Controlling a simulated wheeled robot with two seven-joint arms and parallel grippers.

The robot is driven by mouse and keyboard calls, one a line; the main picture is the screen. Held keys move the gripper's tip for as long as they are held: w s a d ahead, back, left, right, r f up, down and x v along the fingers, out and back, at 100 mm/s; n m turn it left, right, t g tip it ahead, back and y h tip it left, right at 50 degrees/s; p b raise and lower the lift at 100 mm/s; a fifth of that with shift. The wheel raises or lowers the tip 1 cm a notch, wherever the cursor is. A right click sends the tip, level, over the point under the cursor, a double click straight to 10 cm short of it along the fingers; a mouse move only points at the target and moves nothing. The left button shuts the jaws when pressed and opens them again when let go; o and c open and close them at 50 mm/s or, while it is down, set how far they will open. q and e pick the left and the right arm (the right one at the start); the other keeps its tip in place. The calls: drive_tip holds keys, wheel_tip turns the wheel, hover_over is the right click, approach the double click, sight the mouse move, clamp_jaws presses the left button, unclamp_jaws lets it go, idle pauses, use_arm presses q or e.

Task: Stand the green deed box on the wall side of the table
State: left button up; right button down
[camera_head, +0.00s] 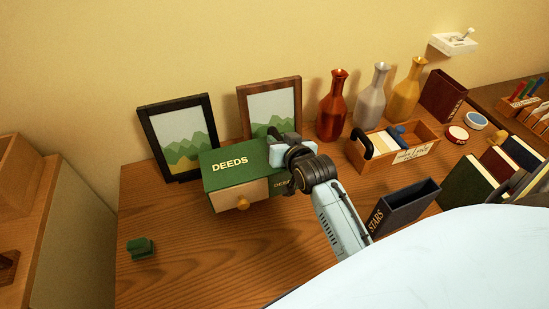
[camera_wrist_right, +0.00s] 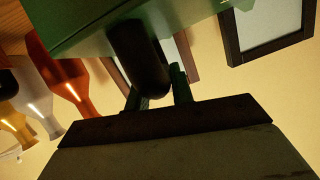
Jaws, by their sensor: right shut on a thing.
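The green deed box (camera_head: 226,161), lettered DEEDS, shows in the head view in front of two picture frames. Its pale wooden drawer front with a round knob faces the front left. My right gripper (camera_head: 290,155) is at the box's right end and is shut on it. In the right wrist view the green box (camera_wrist_right: 85,32) fills the top, and a dark rounded part (camera_wrist_right: 138,60) lies between the fingers of my right gripper (camera_wrist_right: 160,88). I cannot tell whether the box's underside touches the table (camera_head: 190,262). My left gripper is out of view.
A black frame (camera_head: 142,128) and a brown frame (camera_head: 242,108) lean near the wall. Red (camera_head: 332,110), grey and yellow vases stand right of them. A wooden caddy (camera_head: 368,170), a STARS box (camera_head: 402,208) and a small green object (camera_head: 140,248) are on the table. The front left is mostly clear.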

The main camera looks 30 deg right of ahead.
drive_tip(key=shift+f+b, duration=0.35)
drive_tip(key=shift+f, duration=1.75)
drive_tip(key=c, duration=1.2)
unclamp_jaws()
drive_tip(key=shift+f, duration=0.1)
drive_tip(key=shift+s, duration=0.1)
drive_tip(key=p+v, duration=0.1)
drive_tip(key=v, duration=1.1)
